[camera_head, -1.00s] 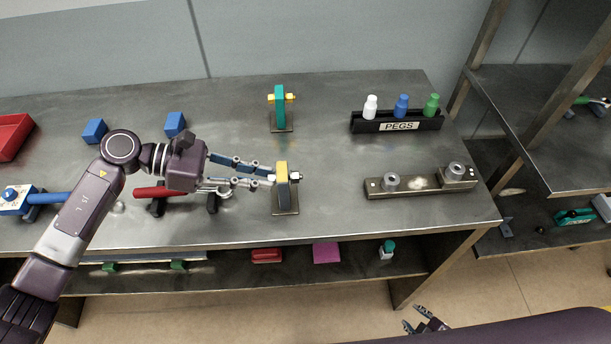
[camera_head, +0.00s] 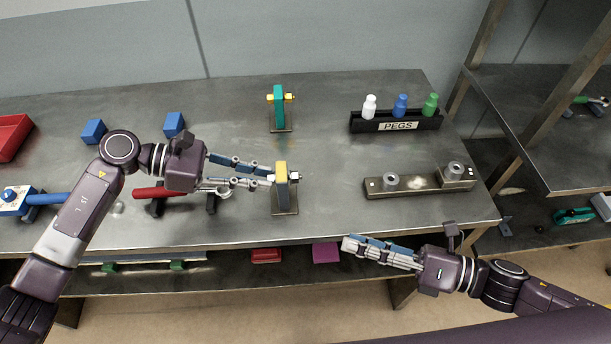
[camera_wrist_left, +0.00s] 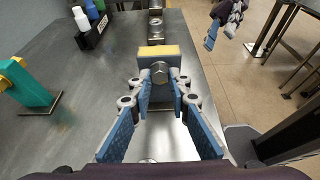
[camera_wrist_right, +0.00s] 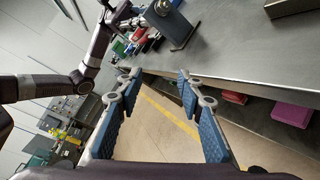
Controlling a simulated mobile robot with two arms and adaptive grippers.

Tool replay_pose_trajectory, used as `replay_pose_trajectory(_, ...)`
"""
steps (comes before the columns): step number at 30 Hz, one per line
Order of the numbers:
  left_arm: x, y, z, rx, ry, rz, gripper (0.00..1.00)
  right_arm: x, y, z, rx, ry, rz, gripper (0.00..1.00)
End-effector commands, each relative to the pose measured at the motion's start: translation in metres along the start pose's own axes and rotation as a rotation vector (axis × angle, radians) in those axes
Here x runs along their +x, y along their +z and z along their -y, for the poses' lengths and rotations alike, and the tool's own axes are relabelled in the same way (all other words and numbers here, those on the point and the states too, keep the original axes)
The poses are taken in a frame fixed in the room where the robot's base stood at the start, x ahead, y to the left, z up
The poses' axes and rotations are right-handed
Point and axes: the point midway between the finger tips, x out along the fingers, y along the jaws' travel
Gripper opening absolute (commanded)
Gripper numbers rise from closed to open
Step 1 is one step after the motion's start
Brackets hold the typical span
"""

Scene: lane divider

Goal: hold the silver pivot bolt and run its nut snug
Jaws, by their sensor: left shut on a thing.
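The silver pivot bolt runs through a grey upright plate with a yellow top (camera_head: 281,169) near the bench's front. Its hex head (camera_wrist_left: 160,72) faces my left gripper in the left wrist view. My left gripper (camera_head: 270,175) is shut on the bolt head, with a fingertip on each side. The silver nut (camera_head: 295,176) shows on the plate's right side; its gap to the plate is too small to judge. My right gripper (camera_head: 347,244) is empty at the front edge, right of and nearer than the plate. Its fingers stand apart in the right wrist view (camera_wrist_right: 156,77).
A green upright with a yellow bolt (camera_head: 280,105) stands behind. A red-handled tool (camera_head: 152,192) lies below my left gripper.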

Motion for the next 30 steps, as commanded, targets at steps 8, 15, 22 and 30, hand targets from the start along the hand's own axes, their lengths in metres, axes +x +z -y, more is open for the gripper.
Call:
replay_pose_trajectory(8, -0.001, 0.001, -0.001, 0.001, 0.002, 0.001, 0.0, 0.018, 0.064, -0.03, -0.854, 0.166, 0.009, 0.35)
replay_pose_trajectory(15, -0.001, 0.001, -0.001, 0.001, 0.002, 0.001, 0.0, 0.023, 0.101, -0.021, -1.489, 0.199, -0.046, 0.35)
replay_pose_trajectory(22, -0.001, 0.001, -0.001, 0.0, 0.002, 0.001, 0.0, 0.021, 0.12, -0.005, -1.793, 0.192, -0.113, 0.35)
replay_pose_trajectory(30, -0.001, 0.001, -0.001, 0.0, 0.002, 0.001, 0.0, 0.042, 0.119, -0.002, -1.846, 0.191, -0.127, 0.35)
